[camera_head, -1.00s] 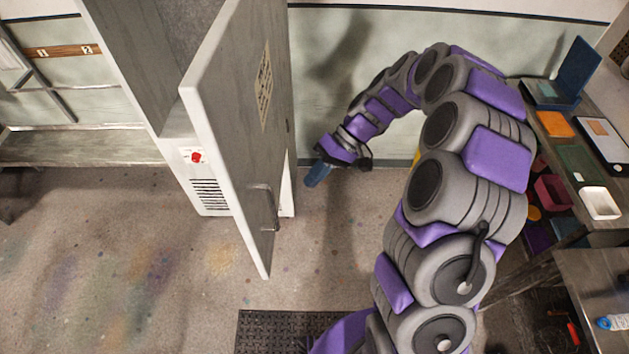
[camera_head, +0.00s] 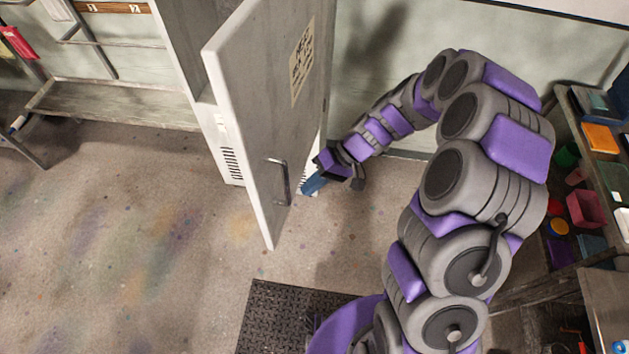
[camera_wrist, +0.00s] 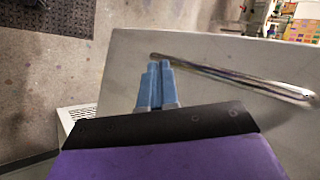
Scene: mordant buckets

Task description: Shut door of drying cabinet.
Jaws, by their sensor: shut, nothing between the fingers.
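The drying cabinet (camera_head: 222,135) stands at the upper left in the head view, a pale upright case with a vent grille low on its front. Its grey door (camera_head: 262,120) stands open, swung out toward me, with a paper notice on its outer face. The metal bar handle (camera_head: 284,182) is on that face; it also shows in the wrist view (camera_wrist: 235,77), running across the door. My gripper (camera_head: 310,186) is shut and empty, its blue fingers just right of the handle. In the wrist view the fingertips (camera_wrist: 160,64) overlap the handle's left end; I cannot tell whether they touch it.
A dark perforated mat (camera_head: 285,310) lies on the floor in front of me. A shelf unit (camera_head: 570,110) with coloured trays and tubs stands at the right. A low bench (camera_head: 120,105) runs along the left wall. The speckled floor left of the door is clear.

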